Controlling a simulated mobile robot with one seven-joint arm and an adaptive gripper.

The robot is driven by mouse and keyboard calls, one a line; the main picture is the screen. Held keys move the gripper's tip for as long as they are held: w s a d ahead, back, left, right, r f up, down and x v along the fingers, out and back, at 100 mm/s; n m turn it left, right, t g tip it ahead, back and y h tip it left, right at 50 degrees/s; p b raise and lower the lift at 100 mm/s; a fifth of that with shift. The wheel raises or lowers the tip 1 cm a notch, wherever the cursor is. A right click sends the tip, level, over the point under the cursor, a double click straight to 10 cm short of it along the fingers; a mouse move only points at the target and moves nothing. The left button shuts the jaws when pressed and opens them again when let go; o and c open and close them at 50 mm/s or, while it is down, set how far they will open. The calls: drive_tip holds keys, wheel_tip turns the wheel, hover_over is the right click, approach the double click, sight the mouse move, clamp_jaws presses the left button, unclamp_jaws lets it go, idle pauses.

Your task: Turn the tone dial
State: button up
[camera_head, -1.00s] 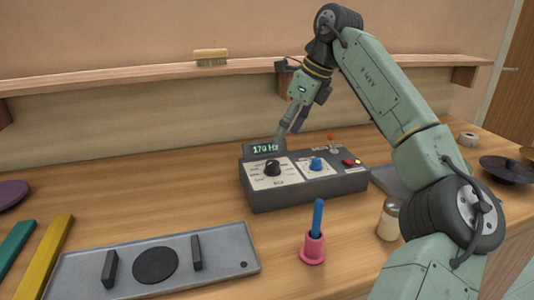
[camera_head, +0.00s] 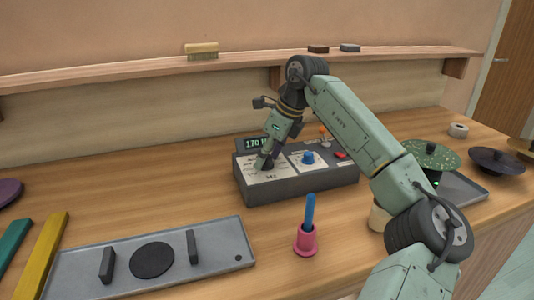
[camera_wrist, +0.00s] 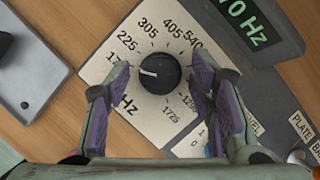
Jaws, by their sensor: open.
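The tone dial is a black round knob (camera_wrist: 160,73) on a white plate marked in Hz, on the left of a dark control box (camera_head: 300,185). In the wrist view its white pointer line points left, near the low end of the scale. The display (camera_head: 258,143) at the back of the box reads 170 Hz, partly hidden by my arm in the head view. My gripper (camera_head: 265,163) is open over the dial, with one purple-padded finger on each side of the knob. Gaps show between pads and knob. In the head view the fingers mostly hide the dial.
A blue knob (camera_head: 308,158), a red button (camera_head: 340,155) and an orange-tipped lever (camera_head: 323,132) sit on the same box. A pink holder (camera_head: 306,241) with a blue stick stands in front. A grey tray (camera_head: 75,277) lies at front left. A speckled green disc (camera_head: 428,155) is at right.

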drive_tip(key=shift+c, duration=0.5)
drive_tip(key=c, duration=1)
drive_tip(key=shift+f+m+t+h+b, duration=0.1)
drive_tip(key=shift+m+t+h+b, duration=0.25)
drive_tip(key=shift+m+b, duration=0.75)
drive_tip(key=shift+m+t+h+b, duration=0.45)
drive_tip(key=shift+m+b, duration=0.75)
drive_tip(key=shift+m, duration=0.6)
drive_tip(key=shift+s, duration=0.1)
drive_tip(key=o, duration=1.1)
